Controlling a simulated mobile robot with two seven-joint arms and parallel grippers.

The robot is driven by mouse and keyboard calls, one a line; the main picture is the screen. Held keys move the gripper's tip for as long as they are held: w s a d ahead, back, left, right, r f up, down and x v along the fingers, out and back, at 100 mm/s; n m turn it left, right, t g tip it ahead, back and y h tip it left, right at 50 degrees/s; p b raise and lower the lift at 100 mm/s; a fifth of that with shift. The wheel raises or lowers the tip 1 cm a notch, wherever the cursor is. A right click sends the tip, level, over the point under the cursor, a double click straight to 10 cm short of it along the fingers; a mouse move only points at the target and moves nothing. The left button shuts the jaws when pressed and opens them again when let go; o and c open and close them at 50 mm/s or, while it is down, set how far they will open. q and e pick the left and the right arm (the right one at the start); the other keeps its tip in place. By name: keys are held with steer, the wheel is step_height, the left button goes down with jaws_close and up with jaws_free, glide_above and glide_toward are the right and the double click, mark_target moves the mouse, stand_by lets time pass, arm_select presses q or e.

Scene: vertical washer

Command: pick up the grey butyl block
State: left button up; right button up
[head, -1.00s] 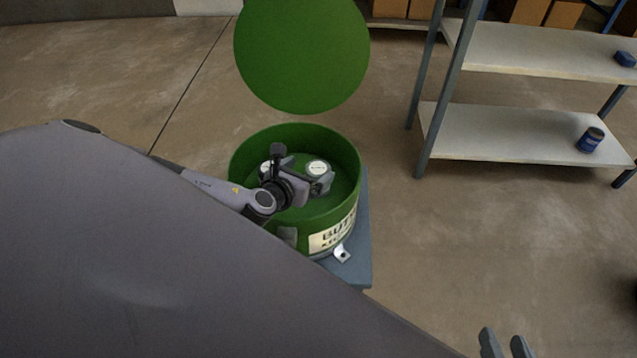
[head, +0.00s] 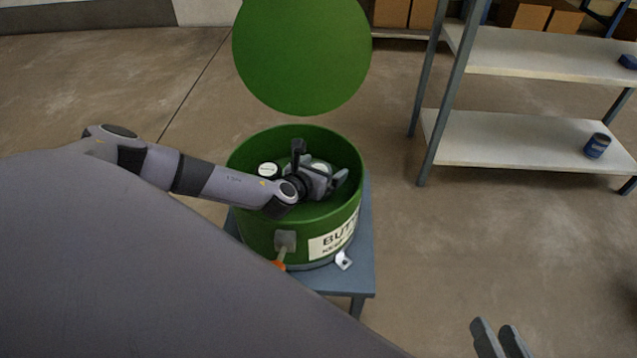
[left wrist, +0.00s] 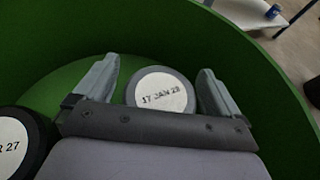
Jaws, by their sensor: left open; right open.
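The grey butyl block (left wrist: 160,91) is a short round grey piece with a white label reading "17 JAN 28". It sits inside the green drum (head: 262,225). In the left wrist view it lies between the two fingers of my left gripper (left wrist: 158,70), with a gap on each side. In the head view my left gripper (head: 328,178) is down inside the drum, open, and mostly covers the block. A darker round block (left wrist: 20,145) with a white label lies to the left. My right gripper (head: 500,342) is open and empty at the bottom right.
The drum's wall surrounds my left gripper. Its round green lid (head: 302,55) stands raised behind. The drum rests on a blue-grey stand (head: 345,280). A shelf rack (head: 520,140) with a blue can (head: 597,146) is at right. Floor between is clear.

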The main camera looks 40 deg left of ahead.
arm_select(q)
steer(key=c, duration=1.2)
steer(key=shift+c, duration=0.3)
steer(key=shift+r, duration=0.15)
